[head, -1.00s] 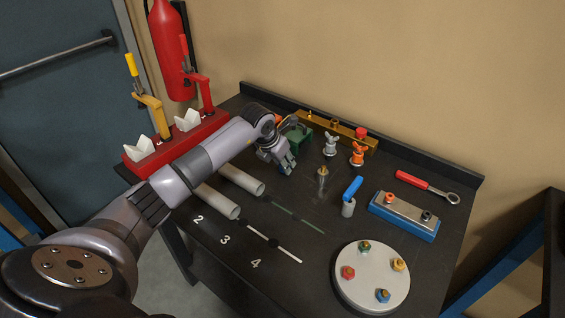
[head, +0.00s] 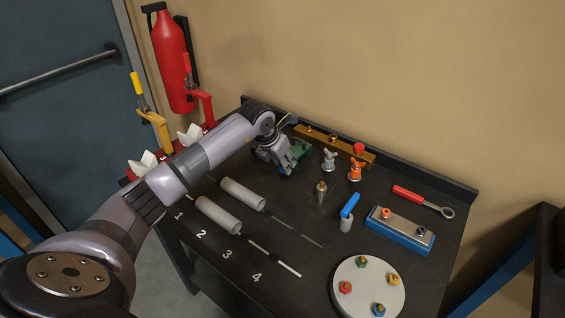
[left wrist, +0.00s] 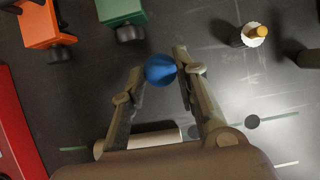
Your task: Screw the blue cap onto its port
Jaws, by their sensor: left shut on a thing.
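The blue cap (left wrist: 160,69) shows in the left wrist view as a round blue top between the fingertips of my left gripper (left wrist: 163,75). The gripper is shut on it. In the head view my left gripper (head: 287,165) is over the back left part of the table, in front of a green block (head: 303,152). The cap cannot be made out there. A brass bar (head: 320,138) along the back edge carries several fittings, one with a red cap (head: 359,148). I cannot tell which port belongs to the blue cap. My right gripper is not in view.
A short post with a brass tip (head: 321,192) stands right of the gripper; it also shows in the left wrist view (left wrist: 255,34).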

